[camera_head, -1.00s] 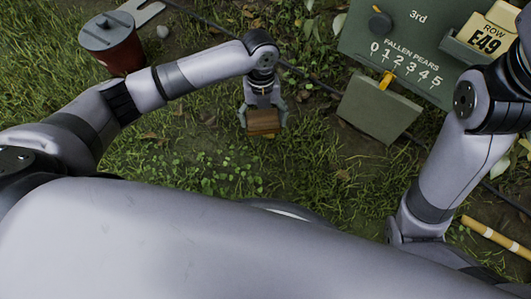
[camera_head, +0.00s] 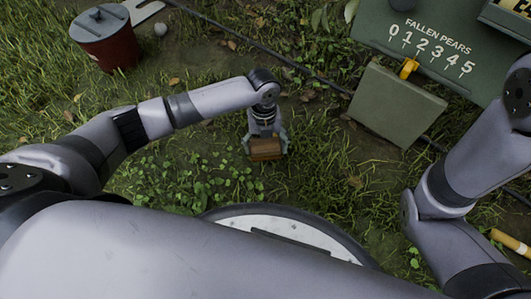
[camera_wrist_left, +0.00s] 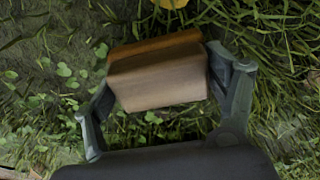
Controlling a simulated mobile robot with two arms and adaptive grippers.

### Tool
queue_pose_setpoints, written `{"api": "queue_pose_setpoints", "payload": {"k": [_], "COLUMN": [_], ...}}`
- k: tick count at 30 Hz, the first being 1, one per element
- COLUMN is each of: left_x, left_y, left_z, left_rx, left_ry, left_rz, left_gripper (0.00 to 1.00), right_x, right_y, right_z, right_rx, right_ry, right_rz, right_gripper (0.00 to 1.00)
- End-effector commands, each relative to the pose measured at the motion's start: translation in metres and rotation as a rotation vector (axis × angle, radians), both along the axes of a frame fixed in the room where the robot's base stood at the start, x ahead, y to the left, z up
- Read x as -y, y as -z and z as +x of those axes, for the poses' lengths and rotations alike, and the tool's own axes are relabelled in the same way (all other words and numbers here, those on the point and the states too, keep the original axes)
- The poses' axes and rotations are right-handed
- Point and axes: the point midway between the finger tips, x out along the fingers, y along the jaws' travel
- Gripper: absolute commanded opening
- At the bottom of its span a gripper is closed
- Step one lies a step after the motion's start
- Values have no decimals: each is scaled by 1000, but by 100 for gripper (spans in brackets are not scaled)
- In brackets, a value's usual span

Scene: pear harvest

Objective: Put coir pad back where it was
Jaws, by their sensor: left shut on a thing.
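The coir pad (camera_head: 266,150), a small brown block, is held above the grass in the head view. My left gripper (camera_head: 265,143) is shut on it, one finger at each side. In the left wrist view the coir pad (camera_wrist_left: 160,80) shows a lighter tan face and an orange-brown upper edge, slightly tilted between the fingers of the left gripper (camera_wrist_left: 165,95). My right arm shows at the right of the head view, but its gripper is out of sight.
A dark red bucket with a grey lid (camera_head: 108,42) stands at upper left. A green board reading FALLEN PEARS (camera_head: 475,45) and a grey-green box (camera_head: 395,105) are at upper right. A dark hose (camera_head: 300,72) crosses the grass. A yellow pole (camera_head: 512,243) lies at lower right.

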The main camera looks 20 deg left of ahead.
Motion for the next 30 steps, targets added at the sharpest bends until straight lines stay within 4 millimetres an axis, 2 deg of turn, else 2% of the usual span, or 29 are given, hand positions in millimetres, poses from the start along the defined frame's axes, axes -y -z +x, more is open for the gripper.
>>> {"api": "queue_pose_setpoints", "payload": {"k": [1,6,17,18,26,30], "left_x": [0,0,0,0,0,0], "left_y": [12,36,37,38,38,38], "left_z": [-1,0,0,0,0,0], "left_rx": [-1,0,-1,-1,-1,-1], "left_ry": [0,0,0,-1,0,0], "left_rz": [0,0,0,1,0,0], "left_gripper": [56,56,56,80,97,99], "right_x": [0,0,0,0,0,0], "right_y": [10,29,28,28,28,28], "right_z": [0,0,0,0,0,0], "right_rx": [0,1,-1,-1,-1,-1], "right_ry": [0,0,1,1,1,1], "right_rz": [0,-1,-1,-1,-1,-1], "right_gripper": [56,56,56,56,56,56]}}
